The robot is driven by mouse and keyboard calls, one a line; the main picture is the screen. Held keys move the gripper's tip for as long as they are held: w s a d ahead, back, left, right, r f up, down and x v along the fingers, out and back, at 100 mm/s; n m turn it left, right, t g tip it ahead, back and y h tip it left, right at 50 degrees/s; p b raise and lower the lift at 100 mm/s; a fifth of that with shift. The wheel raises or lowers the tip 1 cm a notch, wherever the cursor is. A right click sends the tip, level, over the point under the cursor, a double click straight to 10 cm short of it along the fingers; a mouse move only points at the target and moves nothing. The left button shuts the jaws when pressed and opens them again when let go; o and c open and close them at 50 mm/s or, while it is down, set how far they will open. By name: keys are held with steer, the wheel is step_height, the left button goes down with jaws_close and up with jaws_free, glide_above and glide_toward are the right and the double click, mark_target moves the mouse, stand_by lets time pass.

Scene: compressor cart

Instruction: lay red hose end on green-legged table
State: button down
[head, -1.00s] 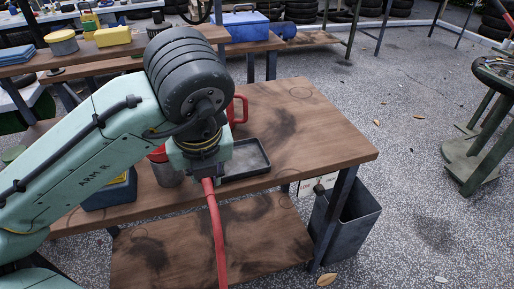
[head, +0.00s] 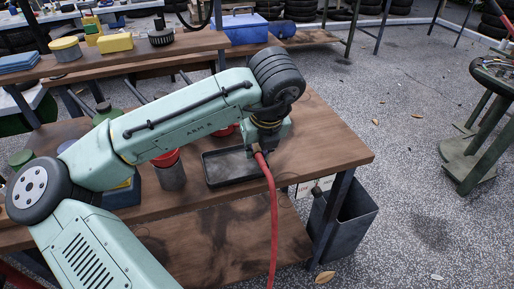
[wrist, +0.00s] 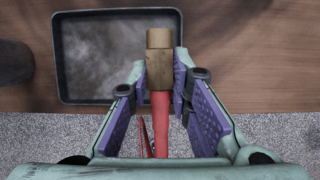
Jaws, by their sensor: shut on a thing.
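The red hose (head: 272,215) hangs down from my gripper (head: 262,148) past the front edge of a wooden bench. In the wrist view, my gripper (wrist: 160,95) is shut around the hose end (wrist: 159,62), a brass fitting on red hose (wrist: 160,125), between purple pads. The fitting points toward the bench and overlaps the right part of a dark tray in that view. A table with green legs (head: 476,140) stands at the right edge of the head view, well apart from my gripper. Its top is partly cut off by the frame.
The wooden bench (head: 335,150) holds the dark tray (head: 218,182), a grey-and-red can (head: 171,172) and other items under my arm. A grey bin (head: 345,225) stands by its right leg. Speckled floor (head: 410,150) lies open between bench and green-legged table.

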steer(key=shift+f, duration=0.35)
steer(key=shift+f, duration=0.15)
steer(key=shift+f, duration=0.35)
steer(key=shift+f+b, duration=0.15)
steer(key=shift+b, duration=0.15)
steer(key=c, duration=1.5)
jaws_free()
steer(key=shift+o, duration=0.2)
